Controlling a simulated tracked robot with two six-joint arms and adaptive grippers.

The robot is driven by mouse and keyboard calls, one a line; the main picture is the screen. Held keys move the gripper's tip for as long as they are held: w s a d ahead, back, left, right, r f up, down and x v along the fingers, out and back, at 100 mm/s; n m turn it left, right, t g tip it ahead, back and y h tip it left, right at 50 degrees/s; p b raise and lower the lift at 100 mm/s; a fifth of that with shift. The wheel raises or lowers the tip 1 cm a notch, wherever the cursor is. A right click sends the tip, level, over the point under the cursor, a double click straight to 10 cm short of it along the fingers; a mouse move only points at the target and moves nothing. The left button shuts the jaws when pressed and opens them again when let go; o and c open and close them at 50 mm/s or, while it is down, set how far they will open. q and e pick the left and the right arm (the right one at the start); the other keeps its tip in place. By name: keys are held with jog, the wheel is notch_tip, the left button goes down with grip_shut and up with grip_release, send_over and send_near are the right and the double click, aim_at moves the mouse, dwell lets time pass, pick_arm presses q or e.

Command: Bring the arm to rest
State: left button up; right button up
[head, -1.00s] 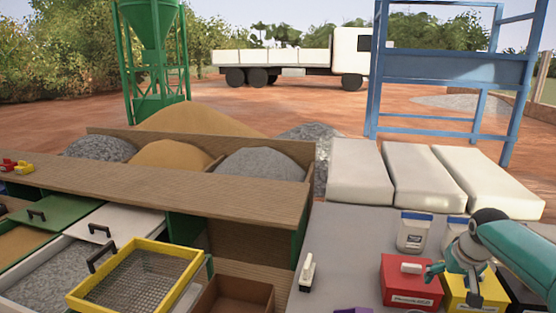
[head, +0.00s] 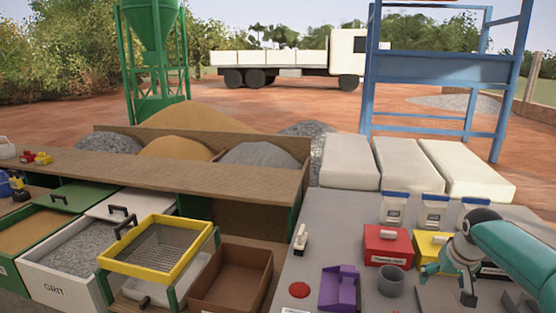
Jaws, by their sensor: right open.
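My right arm (head: 515,255) is teal and comes in from the right edge. Its gripper (head: 449,284) is open, with its dark fingers pointing down and left over the grey table. I see nothing between the fingers. It hangs in front of the yellow box (head: 428,240) and to the right of the grey cup (head: 391,282). The table below it is partly hidden by the gripper. My left gripper is not in view.
A red box (head: 387,246) stands left of the yellow one, with lidded tubs (head: 394,210) behind. A purple block-like thing (head: 340,288) and a red button (head: 299,290) are at the front. A brown bin (head: 232,280) and yellow-framed sieve (head: 155,247) stand left.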

jog(key=s+a+f+n+g+y, duration=0.1)
jog(key=s+a+f+g, duration=0.1)
jog(key=s+a+f, duration=0.45)
jog(key=s+a+f+g+y, duration=0.1)
jog(key=a+f, duration=0.3)
jog(key=f, duration=0.6)
jog(key=s+a+f+n+g+y, duration=0.1)
jog(key=s+a+f+g, duration=0.1)
jog(key=s+a+f, duration=0.45)
jog(key=s+a+f+y, duration=0.1)
jog(key=s+a+f, duration=0.4)
jog(key=s, duration=0.3)
jog(key=s+a+f+m+t+y, duration=0.1)
jog(key=s+a+f, duration=0.4)
jog(key=s, duration=0.4)
jog(key=shift+s+a+f, duration=0.3)
jog(key=shift+a+f, duration=0.1)
jog(key=shift+f, duration=0.2)
